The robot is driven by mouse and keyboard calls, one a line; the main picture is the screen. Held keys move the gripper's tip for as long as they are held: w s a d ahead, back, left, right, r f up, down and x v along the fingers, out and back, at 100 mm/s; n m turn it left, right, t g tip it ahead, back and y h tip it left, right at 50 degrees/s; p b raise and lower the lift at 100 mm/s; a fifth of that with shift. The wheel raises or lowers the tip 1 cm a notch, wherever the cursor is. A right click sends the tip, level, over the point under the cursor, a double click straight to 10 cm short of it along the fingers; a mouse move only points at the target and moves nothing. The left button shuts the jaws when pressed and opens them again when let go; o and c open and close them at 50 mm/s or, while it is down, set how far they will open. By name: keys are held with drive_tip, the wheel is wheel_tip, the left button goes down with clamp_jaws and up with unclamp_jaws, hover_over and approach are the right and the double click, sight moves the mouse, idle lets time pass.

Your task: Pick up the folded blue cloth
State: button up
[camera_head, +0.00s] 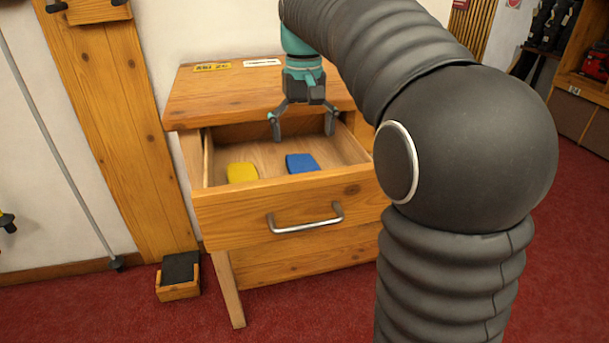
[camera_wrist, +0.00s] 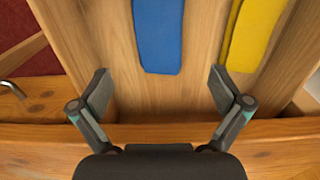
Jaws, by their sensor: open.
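The folded blue cloth (camera_head: 302,163) lies flat on the floor of an open wooden drawer (camera_head: 290,206), right of a yellow cloth. My gripper (camera_head: 303,130) is open and empty, above the back part of the drawer. In the wrist view the blue cloth (camera_wrist: 158,35) lies at the top, ahead of the open fingers of my gripper (camera_wrist: 160,92) and apart from them. Its far end is cut off by the frame edge there.
A folded yellow cloth (camera_head: 242,172) lies in the same drawer, beside the blue one with a gap between. The bench top (camera_head: 245,88) overhangs the back of the drawer and bears two small labels. The drawer's front has a metal handle (camera_head: 306,219).

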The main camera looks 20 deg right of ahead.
sight(305, 166)
drive_tip(key=shift+s+d+f+b, duration=0.1)
drive_tip(key=shift+f+b, duration=0.4)
drive_tip(key=shift+f, duration=2.95)
drive_tip(key=c, duration=1.1)
